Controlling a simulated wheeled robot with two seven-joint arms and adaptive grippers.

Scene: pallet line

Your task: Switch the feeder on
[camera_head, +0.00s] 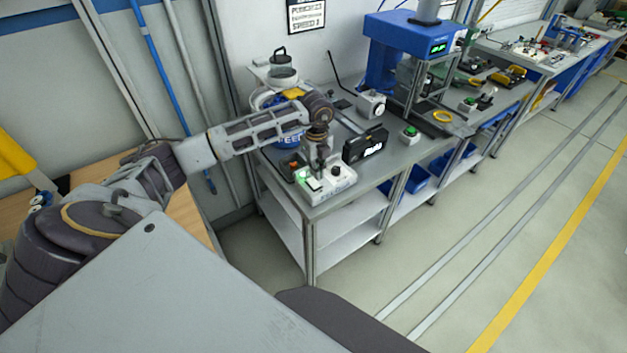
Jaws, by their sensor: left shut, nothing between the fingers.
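The feeder (289,141) is a blue round unit with white lettering, at the left end of the grey workbench, partly hidden behind my left arm. In front of it a white control box (341,186) lies near the bench's front corner. It has a pale rocker switch (313,184) with a green glow beside it and a dark knob (336,171). My left gripper (319,170) points down just above the box, close to the switch and knob. It is shut and empty. Whether its tips touch the switch cannot be told. My right gripper is out of view.
A black device with a lit display (366,146) stands right of the control box. A small box with a green button (410,135) and a blue press (408,38) stand farther right. Blue bins (391,187) sit on the shelf below. The floor to the right is clear.

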